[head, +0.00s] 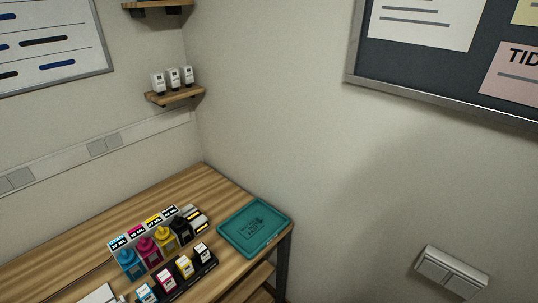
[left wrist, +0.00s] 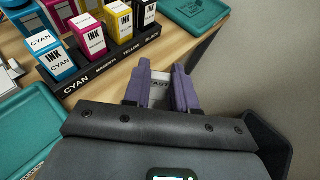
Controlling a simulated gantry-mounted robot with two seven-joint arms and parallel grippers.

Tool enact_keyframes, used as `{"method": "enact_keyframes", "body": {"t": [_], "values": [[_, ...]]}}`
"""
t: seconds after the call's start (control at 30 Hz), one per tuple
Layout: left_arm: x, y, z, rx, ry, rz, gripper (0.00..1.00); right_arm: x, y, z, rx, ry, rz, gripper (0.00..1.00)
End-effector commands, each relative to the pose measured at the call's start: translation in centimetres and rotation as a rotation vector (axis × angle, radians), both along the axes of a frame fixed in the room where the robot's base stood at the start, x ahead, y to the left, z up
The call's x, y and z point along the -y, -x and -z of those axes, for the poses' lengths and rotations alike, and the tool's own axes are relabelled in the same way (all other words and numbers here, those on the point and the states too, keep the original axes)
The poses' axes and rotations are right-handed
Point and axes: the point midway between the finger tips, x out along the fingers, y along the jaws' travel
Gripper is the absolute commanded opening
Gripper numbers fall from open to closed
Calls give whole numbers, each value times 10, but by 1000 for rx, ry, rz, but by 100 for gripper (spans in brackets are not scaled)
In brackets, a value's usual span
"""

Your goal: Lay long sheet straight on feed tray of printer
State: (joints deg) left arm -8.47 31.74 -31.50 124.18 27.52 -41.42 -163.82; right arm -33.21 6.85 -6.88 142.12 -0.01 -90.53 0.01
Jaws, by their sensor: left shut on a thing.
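My left gripper (left wrist: 162,74) shows in the left wrist view with its purple fingers shut on a small pale thing (left wrist: 160,91) that bears dark lettering. Most of that thing is hidden by the fingers and the gripper body, so I cannot tell what it is. It is held beside the table's edge, near the black end of the ink rack (left wrist: 108,62). Neither gripper shows in the head view. I cannot make out a long sheet, a printer or its feed tray in either view.
Several ink bottles (head: 146,250) and ink cartridges (head: 184,267) stand on the wooden table (head: 60,262). A teal tray (head: 238,240) lies at its right end. Another teal tray (left wrist: 25,128) shows at left in the wrist view. Walls close in behind and to the right.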

Motion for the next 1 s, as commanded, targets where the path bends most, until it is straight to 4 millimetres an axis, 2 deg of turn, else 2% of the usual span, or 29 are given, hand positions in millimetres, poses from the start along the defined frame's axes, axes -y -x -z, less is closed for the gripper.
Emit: {"method": "enact_keyframes", "body": {"t": [0.1, 0.43, 0.87, 1.0], "values": [[-7, 10, 9, -3, -1, -38, 0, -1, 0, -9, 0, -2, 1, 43], [-13, 19, 20, 3, 1, -74, 0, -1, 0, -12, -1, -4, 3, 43], [-13, 19, 19, 3, 2, -77, 0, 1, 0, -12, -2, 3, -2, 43], [-4, 14, 7, 6, 4, -64, 0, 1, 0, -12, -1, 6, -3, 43]]}}
